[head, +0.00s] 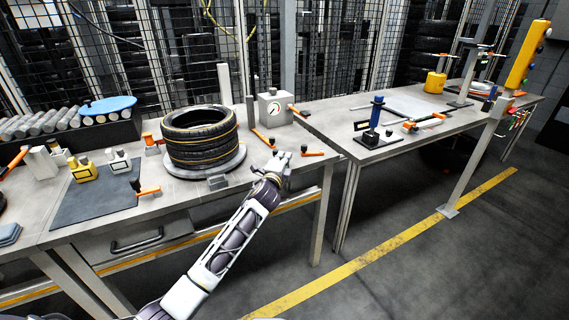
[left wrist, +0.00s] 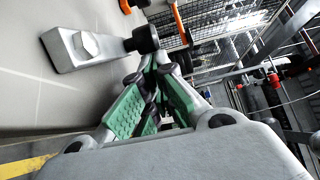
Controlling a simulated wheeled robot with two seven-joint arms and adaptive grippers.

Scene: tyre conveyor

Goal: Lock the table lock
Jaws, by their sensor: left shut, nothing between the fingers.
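My left gripper (head: 279,163) is over the front edge of the near table, right of the tyre stack; its green-padded fingers (left wrist: 158,68) are closed with nothing between them. In the left wrist view, a grey metal block (left wrist: 70,58) with a hex bolt and a black round knob (left wrist: 146,38) lies just beyond the fingers. It looks like the table lock, but I cannot tell its state. The knob is close to the fingertips; I cannot tell if they touch. In the head view, an orange lever with a black knob (head: 304,149) is just right of the gripper. My right gripper is not in view.
Stacked tyres (head: 200,138) sit on a round plate left of the gripper. A gauge box (head: 275,108) stands behind it, with another orange lever (head: 262,137) in front. A second table (head: 400,138) adjoins at the right. The floor in front is clear.

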